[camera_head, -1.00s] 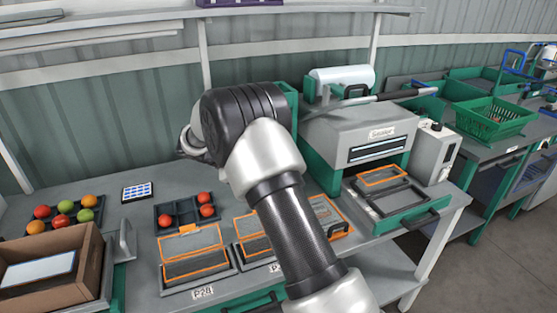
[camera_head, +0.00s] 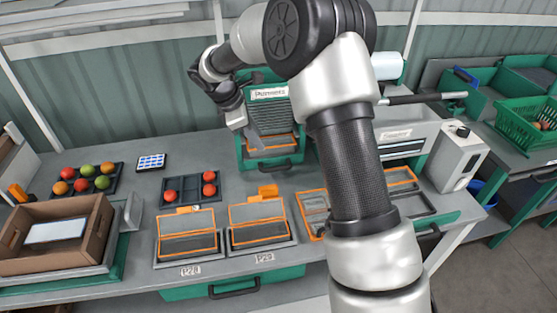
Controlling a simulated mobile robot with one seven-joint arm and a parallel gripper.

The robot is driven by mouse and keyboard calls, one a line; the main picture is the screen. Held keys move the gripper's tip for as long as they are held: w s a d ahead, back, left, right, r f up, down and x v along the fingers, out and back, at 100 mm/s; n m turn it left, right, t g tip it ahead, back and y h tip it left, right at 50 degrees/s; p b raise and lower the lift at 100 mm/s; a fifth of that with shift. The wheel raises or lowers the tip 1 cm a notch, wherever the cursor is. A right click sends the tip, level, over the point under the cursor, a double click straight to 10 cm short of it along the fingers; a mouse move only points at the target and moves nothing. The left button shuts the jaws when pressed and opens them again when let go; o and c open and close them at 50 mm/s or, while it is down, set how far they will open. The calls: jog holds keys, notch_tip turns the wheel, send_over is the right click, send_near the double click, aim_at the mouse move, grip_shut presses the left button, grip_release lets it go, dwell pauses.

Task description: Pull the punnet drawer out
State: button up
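The green and grey dispenser labelled "Punnets" (camera_head: 270,93) stands at the back of the bench, with a grey ribbed front. The punnet drawer (camera_head: 262,166) is at its base, with a dark handle (camera_head: 279,165) on its front and an orange-rimmed punnet showing just above. The drawer looks pushed in, though I cannot be sure. My gripper (camera_head: 238,120) points down at the dispenser's left front, above and left of the handle and apart from it. Its fingers are too small and dark to tell open from shut. My arm covers the area right of the dispenser.
Two orange-rimmed punnets sit in holders P28 (camera_head: 188,242) and P29 (camera_head: 262,228) in front. A dark tray (camera_head: 192,187) with tomatoes lies left of the dispenser. A cardboard box (camera_head: 92,235) stands at left. The sealer (camera_head: 409,135) is at right, partly behind my arm.

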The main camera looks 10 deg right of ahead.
aim_at(276, 169)
jog(key=x, duration=1.6)
jog(key=shift+f, duration=0.4)
grip_shut()
